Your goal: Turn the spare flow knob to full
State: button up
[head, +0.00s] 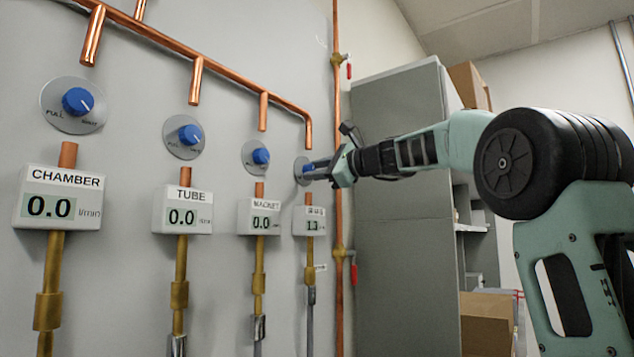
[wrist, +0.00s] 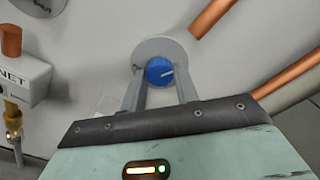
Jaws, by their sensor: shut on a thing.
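The spare flow knob is a blue round knob (wrist: 160,72) with a white pointer mark, set on a grey round plate (wrist: 158,48) on the wall. In the wrist view its pointer mark lies toward the right. My gripper (wrist: 161,80) is shut on this knob, one finger on each side. In the head view my gripper (head: 318,171) reaches the rightmost plate from the right and partly hides the knob. The white flow meter (head: 311,222) below it has a small display that seems to read 1.1 or 1.3; its label is hard to read.
Three more blue knobs, CHAMBER (head: 78,101), TUBE (head: 190,135) and MAGNET (head: 261,156), sit to the left, their meters reading 0.0. A vertical copper pipe (head: 338,110) with red-handled valves runs right of the spare knob. A grey cabinet (head: 395,250) stands behind my arm.

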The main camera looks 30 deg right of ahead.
jog(key=shift+n+b, duration=5.65)
jog(key=shift+n, duration=10.75)
jog(key=o, duration=1)
jog(key=shift+c, duration=0.2)
